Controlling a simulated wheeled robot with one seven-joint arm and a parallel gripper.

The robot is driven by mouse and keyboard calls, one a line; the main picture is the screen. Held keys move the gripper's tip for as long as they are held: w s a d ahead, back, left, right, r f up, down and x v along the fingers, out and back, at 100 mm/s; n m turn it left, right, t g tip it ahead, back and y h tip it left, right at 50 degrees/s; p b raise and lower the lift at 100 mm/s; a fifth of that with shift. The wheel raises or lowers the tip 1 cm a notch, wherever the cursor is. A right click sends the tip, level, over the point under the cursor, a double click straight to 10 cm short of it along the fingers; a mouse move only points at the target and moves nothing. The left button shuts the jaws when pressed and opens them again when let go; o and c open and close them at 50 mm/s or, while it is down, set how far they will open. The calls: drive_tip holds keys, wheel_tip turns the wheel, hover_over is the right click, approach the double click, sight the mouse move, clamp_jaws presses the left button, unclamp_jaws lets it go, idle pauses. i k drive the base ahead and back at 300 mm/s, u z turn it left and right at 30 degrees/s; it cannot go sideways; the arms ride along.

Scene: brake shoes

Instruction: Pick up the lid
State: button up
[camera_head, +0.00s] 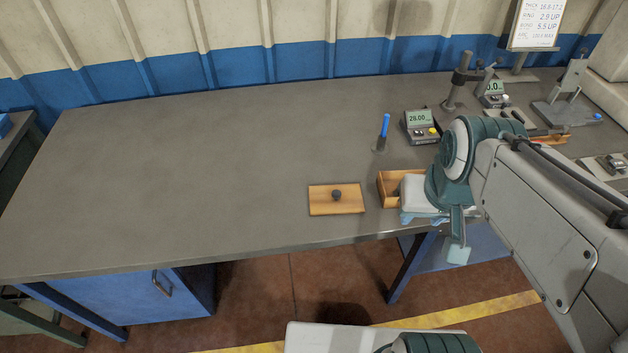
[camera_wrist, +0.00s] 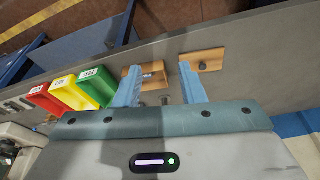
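The lid (camera_head: 320,203) is a flat wooden board with a dark round knob in its middle. It lies flat on the grey workbench near the front edge, left of an open wooden box (camera_head: 389,192). My gripper (camera_head: 438,233) is near the bench's front edge, to the right of the lid and apart from it. In the wrist view, my gripper's (camera_wrist: 160,84) two light-blue fingers are spread wide with nothing held. The box (camera_wrist: 157,69) shows between them, and the lid (camera_wrist: 213,58) shows beyond the right finger. My arm partly hides the box in the head view.
A gauge with a display (camera_head: 420,127) and a blue-handled tool (camera_head: 384,130) stand behind the box. Red (camera_wrist: 42,97), yellow (camera_wrist: 72,93) and green (camera_wrist: 98,86) bins show in the wrist view. The workbench (camera_head: 190,170) is clear left of the lid.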

sight(340, 199)
drive_tip(key=u, duration=0.45)
drive_tip(key=i, duration=0.5)
drive_tip(key=u, duration=1.9)
drive_tip(key=k, duration=0.6)
drive_tip(key=z, duration=1.3)
drive_tip(key=i, duration=0.5)
